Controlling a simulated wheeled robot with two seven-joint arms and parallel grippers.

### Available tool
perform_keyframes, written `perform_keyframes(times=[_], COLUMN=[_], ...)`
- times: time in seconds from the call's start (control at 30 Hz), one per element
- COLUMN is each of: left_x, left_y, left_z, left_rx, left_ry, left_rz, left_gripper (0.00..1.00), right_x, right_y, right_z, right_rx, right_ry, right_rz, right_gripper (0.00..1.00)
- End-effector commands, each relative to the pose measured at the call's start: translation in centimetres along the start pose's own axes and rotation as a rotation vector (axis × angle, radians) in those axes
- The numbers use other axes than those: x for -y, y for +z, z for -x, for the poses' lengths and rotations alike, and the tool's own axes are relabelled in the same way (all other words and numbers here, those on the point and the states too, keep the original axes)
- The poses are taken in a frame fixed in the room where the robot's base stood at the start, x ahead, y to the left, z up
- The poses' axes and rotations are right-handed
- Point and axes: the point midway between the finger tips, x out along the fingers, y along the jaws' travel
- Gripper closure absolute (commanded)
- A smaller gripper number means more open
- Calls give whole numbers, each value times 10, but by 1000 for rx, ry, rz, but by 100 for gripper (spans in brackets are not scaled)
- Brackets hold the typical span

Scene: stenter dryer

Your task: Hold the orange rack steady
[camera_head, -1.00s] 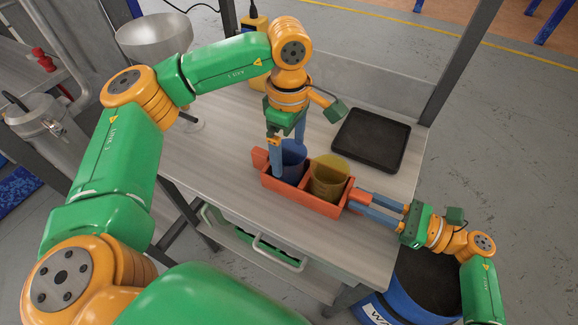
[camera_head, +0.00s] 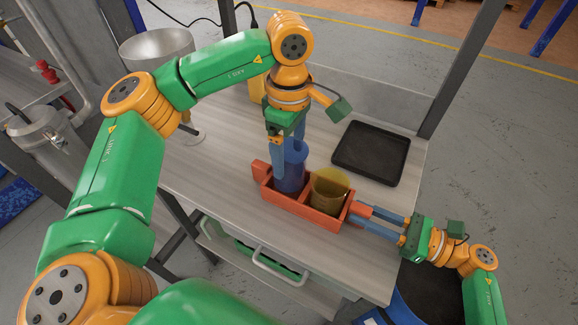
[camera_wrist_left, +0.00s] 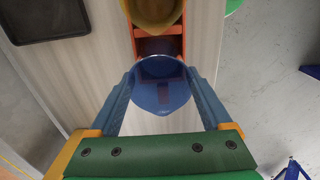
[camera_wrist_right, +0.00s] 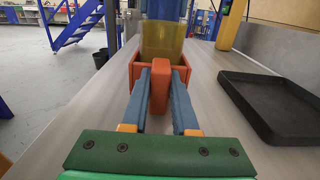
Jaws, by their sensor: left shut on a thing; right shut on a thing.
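The orange rack (camera_head: 318,217) stands on the table, with two compartments in the head view. My right gripper (camera_head: 360,213) is shut on its right-end tab; in the right wrist view the orange tab (camera_wrist_right: 160,88) is between the fingers. A blue cup (camera_head: 291,172) is upright at the rack's left compartment, and my left gripper (camera_head: 289,155) is shut on it from above. I cannot tell how far its bottom sits in the rack. The blue cup (camera_wrist_left: 160,88) fills the left wrist view between the fingers. A yellow cup (camera_head: 328,190) stands in the right compartment.
A black tray (camera_head: 371,152) lies on the table behind and right of the rack. A metal funnel (camera_head: 155,48) stands at the far left. The table (camera_head: 225,165) is bare left of the rack.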

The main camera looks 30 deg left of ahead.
Motion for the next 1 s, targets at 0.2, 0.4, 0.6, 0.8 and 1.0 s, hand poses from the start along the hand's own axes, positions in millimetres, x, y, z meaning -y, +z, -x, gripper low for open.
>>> perform_keyframes(times=[0.2,0.4,0.6,0.8,1.0], left_x=[0,0,0,0,0], left_y=[1,0,0,0,0], left_z=[49,58,58,58,58], left_rx=[1,0,0,0,0], left_ry=[2,-1,-1,-1,-1], left_rz=[-1,-1,-1,-1,-1], left_gripper=[72,72,72,72,72], right_x=[0,0,0,0,0], right_y=[0,0,0,0,0], right_z=[0,0,0,0,6], right_rx=[0,0,0,0,-2], right_ry=[0,0,0,0,-2], right_rz=[0,0,0,0,0], right_gripper=[100,100,51,38,38])
